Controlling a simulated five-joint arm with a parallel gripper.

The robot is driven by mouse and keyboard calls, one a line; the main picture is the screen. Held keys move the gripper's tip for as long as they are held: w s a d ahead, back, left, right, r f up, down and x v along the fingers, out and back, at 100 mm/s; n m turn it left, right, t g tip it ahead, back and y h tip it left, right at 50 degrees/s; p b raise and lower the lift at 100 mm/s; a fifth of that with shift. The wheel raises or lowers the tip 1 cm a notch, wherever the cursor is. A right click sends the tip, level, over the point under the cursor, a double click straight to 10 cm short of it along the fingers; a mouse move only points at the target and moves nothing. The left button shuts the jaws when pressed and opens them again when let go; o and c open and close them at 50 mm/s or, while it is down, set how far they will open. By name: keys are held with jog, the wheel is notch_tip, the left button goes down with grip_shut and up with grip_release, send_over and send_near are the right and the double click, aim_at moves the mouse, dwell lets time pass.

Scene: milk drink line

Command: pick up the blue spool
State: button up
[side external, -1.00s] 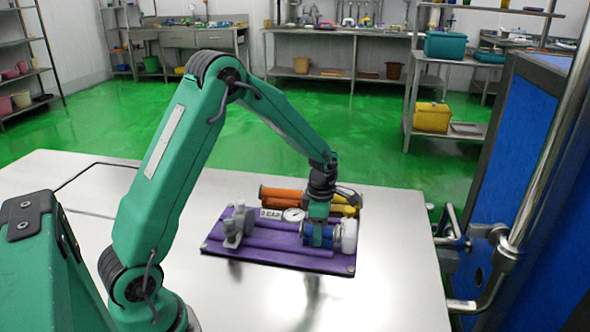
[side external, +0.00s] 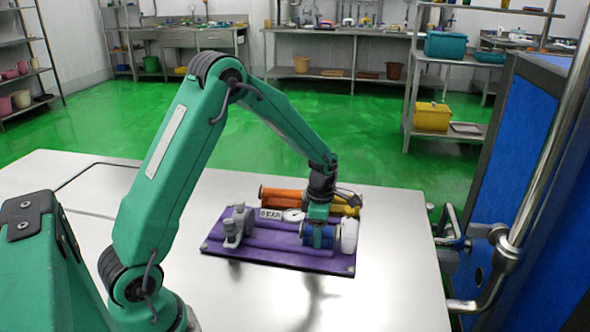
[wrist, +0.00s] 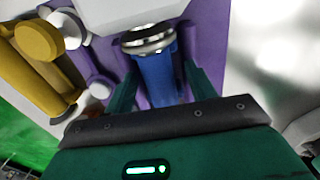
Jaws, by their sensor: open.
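The blue spool (side external: 308,236) lies on the purple board (side external: 262,258), between a grey fitting and a white rounded part. In the wrist view the blue spool (wrist: 158,78) shows its blue body and a shiny metal rim at its far end. My gripper (side external: 318,240) is down at the spool. In the wrist view my gripper (wrist: 160,88) is open, with one green finger on each side of the spool's body. I cannot tell whether either finger touches it. The near end of the spool is hidden by the gripper body.
A white rounded part (side external: 349,236) stands right beside the spool. A grey fitting (side external: 236,228) is on the board's left. The steel table (side external: 390,290) is clear in front and right.

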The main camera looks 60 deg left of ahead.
jog(key=shift+f, duration=0.15)
grip_shut()
jog(key=shift+r, duration=0.2)
jog(key=shift+r, duration=0.15)
jog(key=shift+s+d+r, duration=0.15)
jog(key=shift+s+r, duration=0.5)
jog(key=s+d+r, duration=0.2)
jog(key=s+r, duration=0.4)
jog(key=s, duration=0.6)
jog(key=shift+s+r, duration=0.25)
jog(key=shift+r, duration=0.05)
